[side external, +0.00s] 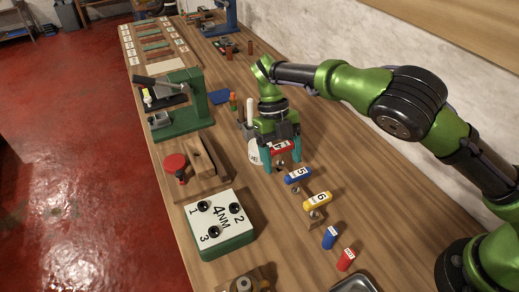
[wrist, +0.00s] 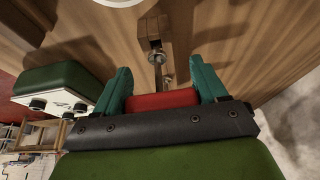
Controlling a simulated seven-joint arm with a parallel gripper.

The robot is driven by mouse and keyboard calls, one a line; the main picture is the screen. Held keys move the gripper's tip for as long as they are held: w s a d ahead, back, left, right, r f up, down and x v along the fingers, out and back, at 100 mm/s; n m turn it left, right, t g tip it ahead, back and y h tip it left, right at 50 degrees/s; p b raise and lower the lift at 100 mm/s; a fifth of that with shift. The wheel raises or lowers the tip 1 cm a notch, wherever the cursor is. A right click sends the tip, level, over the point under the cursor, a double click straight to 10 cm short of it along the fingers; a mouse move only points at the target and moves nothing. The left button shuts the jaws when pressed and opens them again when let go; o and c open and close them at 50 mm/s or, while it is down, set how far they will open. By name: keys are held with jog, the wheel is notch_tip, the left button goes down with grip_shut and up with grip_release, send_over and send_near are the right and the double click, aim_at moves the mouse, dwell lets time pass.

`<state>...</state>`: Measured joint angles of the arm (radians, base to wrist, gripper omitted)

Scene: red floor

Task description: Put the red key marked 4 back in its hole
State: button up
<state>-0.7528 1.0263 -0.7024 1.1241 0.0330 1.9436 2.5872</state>
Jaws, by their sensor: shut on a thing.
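The red key (side external: 281,147) marked 4 is held between the teal fingers of my gripper (side external: 283,158), which is shut on its handle. In the wrist view the red handle (wrist: 160,99) lies between the fingertips (wrist: 160,78), with a metal shaft beyond it. A wooden block (wrist: 152,25) with metal parts lies in line with that shaft. I cannot tell whether the shaft's tip is in a hole or above it. The blue key (side external: 298,175) marked 5 and the yellow key (side external: 318,200) marked 6 stand in a row just in front of my gripper.
A blue piece (side external: 330,237) and a red piece (side external: 346,260) stand near a metal tray (side external: 355,284). A green press (side external: 185,105) is at the left. A white round object (side external: 254,151) is beside my gripper.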

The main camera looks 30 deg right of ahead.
jog(key=shift+f, duration=0.85)
jog(key=o, duration=1.4)
jog(key=shift+o, duration=0.2)
jog(key=v, duration=1.2)
